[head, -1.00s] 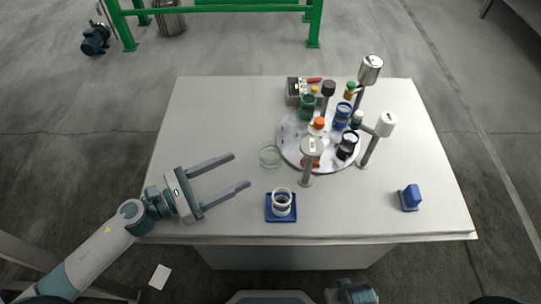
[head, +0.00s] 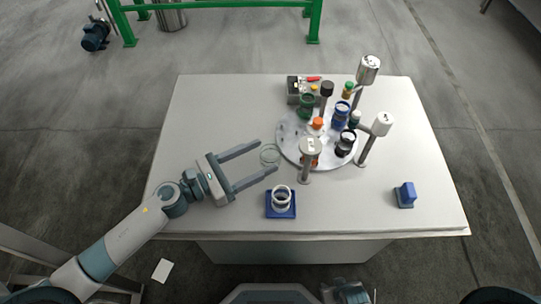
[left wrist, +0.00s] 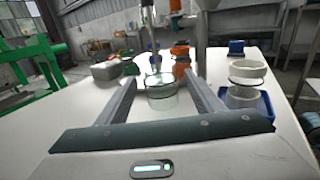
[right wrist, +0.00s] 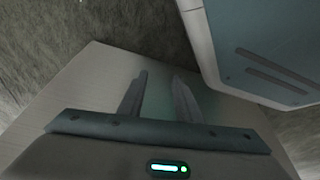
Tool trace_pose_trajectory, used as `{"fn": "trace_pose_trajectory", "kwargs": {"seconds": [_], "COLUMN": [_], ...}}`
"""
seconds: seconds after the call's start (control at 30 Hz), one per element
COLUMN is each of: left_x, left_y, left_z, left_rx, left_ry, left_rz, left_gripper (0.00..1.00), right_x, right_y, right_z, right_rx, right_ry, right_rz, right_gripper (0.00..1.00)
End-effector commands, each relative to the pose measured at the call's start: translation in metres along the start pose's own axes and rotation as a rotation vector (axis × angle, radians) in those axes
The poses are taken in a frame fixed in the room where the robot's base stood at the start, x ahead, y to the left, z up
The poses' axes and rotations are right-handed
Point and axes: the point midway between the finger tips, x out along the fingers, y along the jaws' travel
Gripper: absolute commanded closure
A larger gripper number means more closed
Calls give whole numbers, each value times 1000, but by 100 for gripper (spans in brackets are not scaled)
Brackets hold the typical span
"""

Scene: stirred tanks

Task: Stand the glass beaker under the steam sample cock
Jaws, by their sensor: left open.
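The clear glass beaker (head: 270,154) stands on the table, left of the round plate. In the left wrist view the beaker (left wrist: 162,98) shows between my open left fingers, towards their tips. My left gripper (head: 267,157) is open and low over the table; I cannot tell whether either finger touches the glass. Several posts with heads stand around the plate: a beige one (head: 310,147), a white one (head: 382,124), a silver one (head: 368,66) and a dark one (head: 327,89). I cannot read which is the steam sample cock. My right gripper (right wrist: 160,75) is empty, its fingers apart.
The round plate (head: 290,127) holds several coloured jars. A blue tray (head: 283,216) with white rings (head: 282,197) sits near the front edge, close to my left gripper. A blue block (head: 405,195) lies front right, a grey box (head: 293,91) at the back. The table's left back is clear.

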Motion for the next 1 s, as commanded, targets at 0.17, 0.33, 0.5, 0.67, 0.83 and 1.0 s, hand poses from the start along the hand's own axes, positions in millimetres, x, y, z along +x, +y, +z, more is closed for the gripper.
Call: {"fn": "trace_pose_trajectory", "kwargs": {"seconds": [0.17, 0.33, 0.5, 0.67, 0.83, 1.0], "left_x": [16, 38, 50, 50, 50, 50], "left_y": [1, 1, 1, 1, 1, 1], "left_z": [4, 3, 2, 1, 1, 1], "left_rx": [0, 0, 0, 1, 0, 0], "left_ry": [-2, -3, -1, -1, -1, -1], "left_rz": [0, 0, 0, 0, 0, 0], "left_gripper": [39, 39, 39, 39, 39, 44], "right_x": [-2, -4, -4, -3, -3, -3], "right_y": [-6, -12, -14, -14, -14, -14], "right_z": [-7, -16, -20, -21, -21, -21], "right_rx": [-4, -7, -9, -9, -9, -9], "right_ry": [40, 92, 118, 121, 120, 120], "right_rz": [-6, -12, -14, -14, -14, -14], "right_gripper": [69, 69, 69, 69, 69, 69]}}
